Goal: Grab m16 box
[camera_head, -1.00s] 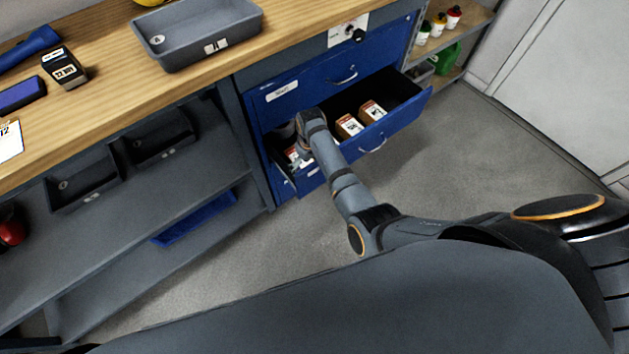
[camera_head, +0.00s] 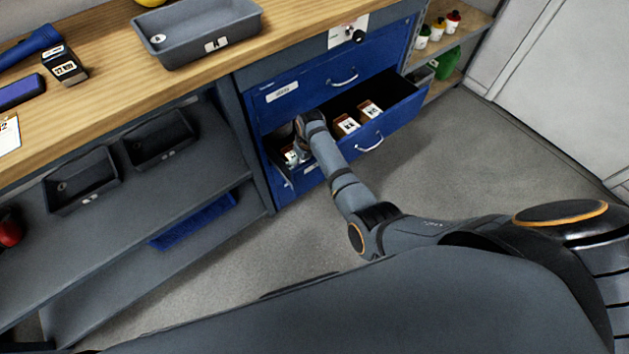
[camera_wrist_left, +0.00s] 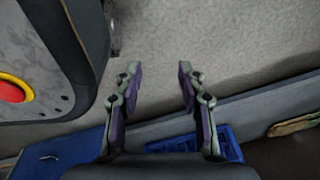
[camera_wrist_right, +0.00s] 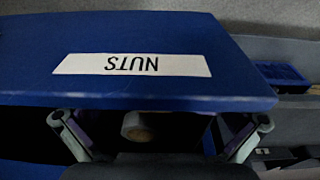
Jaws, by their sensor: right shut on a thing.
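An open blue drawer of the cabinet holds several small cartons with white labels. Two brown ones (camera_head: 346,126) and (camera_head: 370,109) stand in its right part, and others (camera_head: 291,155) show in the left part. The labels are too small to read, so I cannot tell which is m16. My right gripper (camera_head: 301,143) reaches down into the left part. In the right wrist view its fingers (camera_wrist_right: 160,128) flank a brown thing (camera_wrist_right: 140,127), probably a carton, behind a drawer front labelled NUTS (camera_wrist_right: 130,64); their tips are hidden. My left gripper (camera_wrist_left: 157,72) is open and empty over the floor.
Dark bins (camera_head: 82,178) sit on the shelf below. Small bottles (camera_head: 437,28) stand on a shelf at right. The floor ahead is clear.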

